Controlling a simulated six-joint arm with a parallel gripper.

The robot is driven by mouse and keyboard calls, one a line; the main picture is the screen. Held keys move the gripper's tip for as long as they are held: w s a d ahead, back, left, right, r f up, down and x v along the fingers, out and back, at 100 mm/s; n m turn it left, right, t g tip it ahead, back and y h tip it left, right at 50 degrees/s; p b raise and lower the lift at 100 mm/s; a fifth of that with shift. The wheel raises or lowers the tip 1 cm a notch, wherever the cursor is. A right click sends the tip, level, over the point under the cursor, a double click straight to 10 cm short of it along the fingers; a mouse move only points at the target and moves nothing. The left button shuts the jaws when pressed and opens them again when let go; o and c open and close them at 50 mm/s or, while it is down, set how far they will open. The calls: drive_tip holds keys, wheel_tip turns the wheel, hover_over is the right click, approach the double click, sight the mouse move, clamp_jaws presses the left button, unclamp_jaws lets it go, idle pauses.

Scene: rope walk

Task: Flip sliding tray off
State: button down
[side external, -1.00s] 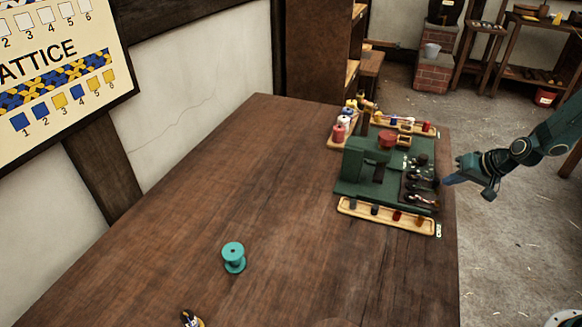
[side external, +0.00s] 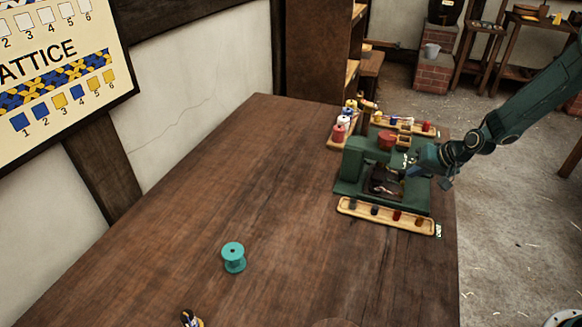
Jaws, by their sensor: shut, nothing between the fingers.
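The green machine (side external: 350,172) stands at the far right of the table. Its sliding tray (side external: 385,181), a dark panel, sits inside the green frame, left of my gripper. The tray's small details are too small to make out. My gripper (side external: 415,169) is shut and empty. Its tip is over the machine's right part, by the tray's right side. I cannot tell whether it touches the tray. My gripper and wrist hide part of the machine's right side.
A wooden strip with several small spools (side external: 370,211) lies in front of the machine. Red and white spools (side external: 340,132) stand on a wooden holder at its left. A teal spool (side external: 233,257) stands apart. The middle of the table (side external: 200,190) is clear.

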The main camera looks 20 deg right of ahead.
drive_tip(key=shift+w+a, duration=0.1)
drive_tip(key=shift+a, duration=0.05)
drive_tip(key=shift+s+d, duration=0.4)
drive_tip(key=shift+d, duration=0.2)
drive_tip(key=s+d, duration=0.2)
drive_tip(key=shift+d, duration=0.3)
drive_tip(key=v, duration=0.9)
drive_tip(key=shift+r, duration=0.4)
drive_tip(key=shift+s+a, duration=0.1)
drive_tip(key=s+a+r+n+g+h, duration=0.1)
drive_tip(key=s+a+r+n, duration=0.2)
drive_tip(key=s+a+r, duration=0.45)
drive_tip(key=s+a+r+n+g+h, duration=0.1)
drive_tip(key=s+a+r+n, duration=0.1)
drive_tip(key=s+a+r, duration=0.55)
drive_tip(key=s+r+n, duration=0.1)
drive_tip(key=s+r, duration=0.3)
drive_tip(key=s, duration=0.7)
drive_tip(key=shift+d+r, duration=0.35)
